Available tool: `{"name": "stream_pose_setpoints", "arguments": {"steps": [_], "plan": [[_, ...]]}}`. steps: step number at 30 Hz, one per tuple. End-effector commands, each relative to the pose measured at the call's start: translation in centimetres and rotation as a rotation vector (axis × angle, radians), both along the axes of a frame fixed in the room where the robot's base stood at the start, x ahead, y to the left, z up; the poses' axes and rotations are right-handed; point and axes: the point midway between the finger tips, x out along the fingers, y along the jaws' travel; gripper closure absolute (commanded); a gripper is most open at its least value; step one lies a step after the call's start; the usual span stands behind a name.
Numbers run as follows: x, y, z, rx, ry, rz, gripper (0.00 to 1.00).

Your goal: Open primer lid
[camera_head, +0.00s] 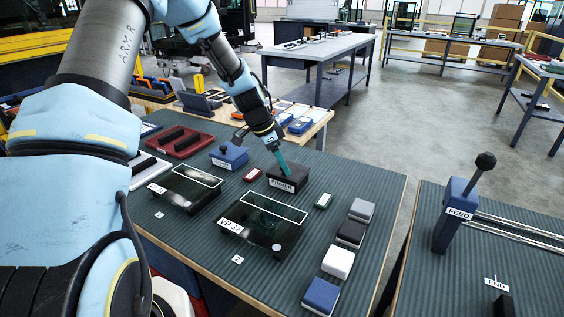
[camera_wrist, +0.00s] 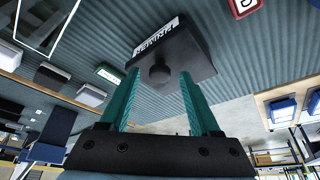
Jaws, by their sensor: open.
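The primer box (camera_head: 287,180) is a dark block with a white label on its front, standing at the far side of the green ribbed mat. In the wrist view the primer box (camera_wrist: 172,50) shows a round dark knob (camera_wrist: 160,75) on its lid. The lid appears to be on the box. My gripper (camera_head: 281,166) has teal fingers and is above the box, pointing down. In the wrist view my gripper (camera_wrist: 158,92) is open, with one finger on each side of the knob. I cannot tell whether the fingers touch it.
A blue box with a knob (camera_head: 229,155) stands left of the primer box. A small red block (camera_head: 252,175) and a green-white block (camera_head: 323,201) flank it. Two dark glass panels (camera_head: 262,224) lie in front. Several coloured blocks (camera_head: 338,262) line the right edge. A feed lever (camera_head: 456,212) stands on another bench.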

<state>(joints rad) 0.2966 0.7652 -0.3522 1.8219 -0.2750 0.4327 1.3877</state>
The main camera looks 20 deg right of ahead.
Motion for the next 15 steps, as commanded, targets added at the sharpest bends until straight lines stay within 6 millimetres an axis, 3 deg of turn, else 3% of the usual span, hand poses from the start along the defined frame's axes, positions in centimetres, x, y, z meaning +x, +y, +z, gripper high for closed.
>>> {"name": "stream_pose_setpoints", "arguments": {"steps": [2, 15], "plan": [[-0.01, 0.00, 0.01, 0.000, 0.000, 0.000, 0.41], [-0.01, 0.00, 0.03, 0.000, 0.000, 0.000, 0.91]]}}
